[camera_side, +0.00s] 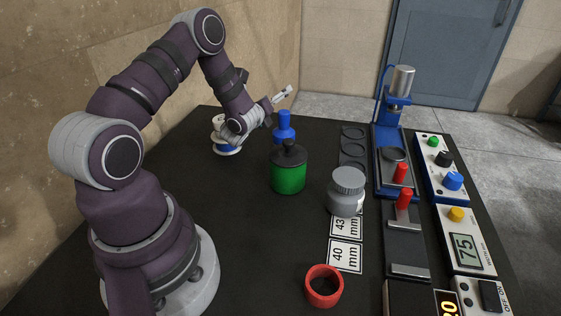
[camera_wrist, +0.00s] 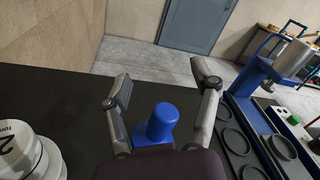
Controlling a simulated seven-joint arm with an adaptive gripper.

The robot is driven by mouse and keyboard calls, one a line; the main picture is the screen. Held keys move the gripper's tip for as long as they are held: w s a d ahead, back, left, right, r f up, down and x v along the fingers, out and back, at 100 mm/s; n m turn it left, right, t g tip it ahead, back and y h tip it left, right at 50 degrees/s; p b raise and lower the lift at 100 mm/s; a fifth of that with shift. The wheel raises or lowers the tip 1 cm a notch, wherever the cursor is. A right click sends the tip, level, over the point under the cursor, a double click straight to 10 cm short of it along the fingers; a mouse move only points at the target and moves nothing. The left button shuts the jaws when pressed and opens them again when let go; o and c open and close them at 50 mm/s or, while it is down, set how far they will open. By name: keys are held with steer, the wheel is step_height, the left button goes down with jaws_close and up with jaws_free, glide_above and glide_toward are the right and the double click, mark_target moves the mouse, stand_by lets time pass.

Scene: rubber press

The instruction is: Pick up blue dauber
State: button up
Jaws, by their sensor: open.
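The blue dauber (camera_side: 284,128) stands upright on the black table, just behind a green jar in the side view. In the wrist view the blue dauber (camera_wrist: 160,124) shows between the two fingers of my gripper (camera_wrist: 163,80), its lower part hidden by the gripper body. My gripper is open, with a finger on each side of the dauber and visible space beside it. In the side view my gripper comes in low from the left, beside the dauber. I cannot tell whether the palm touches it.
A green jar with a black lid (camera_side: 289,176) stands close in front of the dauber. A white round item (camera_wrist: 22,150) is left of my gripper. A grey jar (camera_side: 346,192), red ring (camera_side: 323,288), round recesses (camera_side: 353,148) and blue press (camera_side: 393,150) lie to the right.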

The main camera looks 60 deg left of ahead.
mark_target(281, 129)
steer(key=s+d+f+m+h, duration=0.1)
steer(key=f+m, duration=0.1)
steer(key=m, duration=0.1)
steer(key=s+d+f+m+t+h, duration=0.1)
steer(key=s+f+m, duration=0.1)
steer(key=f+m, duration=0.1)
steer(key=s+d+f+m+t+h, duration=0.1)
steer(key=d+f+m, duration=0.1)
steer(key=f, duration=0.1)
steer(key=shift+s+f+m, duration=0.15)
steer(key=shift+s+m, duration=0.25)
steer(key=x, duration=0.6)
steer(key=shift+d, duration=0.1)
steer(key=shift+w+a, duration=0.2)
steer(key=shift+w, duration=0.35)
jaws_close()
